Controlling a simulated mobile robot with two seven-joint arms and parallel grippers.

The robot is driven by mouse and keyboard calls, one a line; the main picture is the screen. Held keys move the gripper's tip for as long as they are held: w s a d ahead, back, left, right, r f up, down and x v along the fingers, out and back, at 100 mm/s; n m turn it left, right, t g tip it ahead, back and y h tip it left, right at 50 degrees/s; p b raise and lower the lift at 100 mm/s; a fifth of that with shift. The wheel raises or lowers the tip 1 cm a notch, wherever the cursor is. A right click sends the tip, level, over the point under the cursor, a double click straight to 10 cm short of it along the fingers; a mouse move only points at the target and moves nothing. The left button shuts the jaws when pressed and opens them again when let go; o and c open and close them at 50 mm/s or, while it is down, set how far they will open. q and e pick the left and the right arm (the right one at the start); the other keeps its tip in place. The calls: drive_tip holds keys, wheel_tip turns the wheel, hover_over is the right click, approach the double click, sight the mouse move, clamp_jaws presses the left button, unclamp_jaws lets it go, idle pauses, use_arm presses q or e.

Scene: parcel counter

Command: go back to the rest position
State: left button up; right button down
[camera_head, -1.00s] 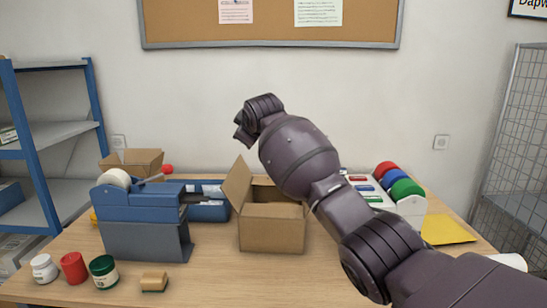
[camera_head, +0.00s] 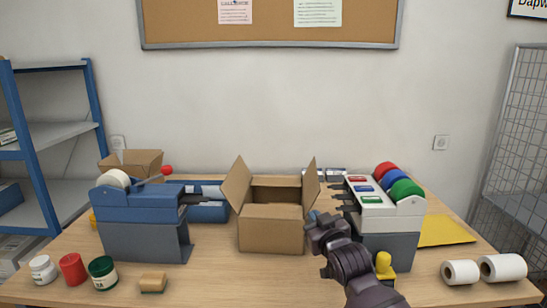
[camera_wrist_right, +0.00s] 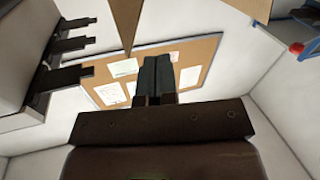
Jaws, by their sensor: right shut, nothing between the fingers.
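My right gripper (camera_head: 314,216) is low over the table, just right of the open cardboard box (camera_head: 272,229) in the head view. In the right wrist view its two fingers (camera_wrist_right: 155,78) are together with nothing between them. The fingers point up toward the pinboard there. Its hand hides part of the table between the box and the tape dispenser. I cannot tell whether it touches the box. My left gripper is not in view.
A grey-white dispenser (camera_head: 388,243) with coloured rolls stands close right of my right arm, a yellow-topped item (camera_head: 384,262) before it. White rolls (camera_head: 502,267) lie at the right. A blue dispenser (camera_head: 140,231) and jars (camera_head: 103,272) stand left.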

drive_tip(key=s+d+f+m+g+h, duration=0.1)
drive_tip(key=s+d+f, duration=0.4)
drive_tip(key=s+f, duration=0.5)
drive_tip(key=s+d+f+m+g+h, duration=0.1)
drive_tip(key=s+d+f+g+h, duration=0.1)
drive_tip(key=s+d+f, duration=0.4)
drive_tip(key=s+d+f+m+g+h, duration=0.2)
drive_tip(key=s+d+f, duration=0.4)
drive_tip(key=s+f, duration=0.9)
drive_tip(key=s+g, duration=0.1)
drive_tip(key=s, duration=0.7)
drive_tip(key=shift+s+d, duration=0.2)
drive_tip(key=shift+s, duration=0.15)
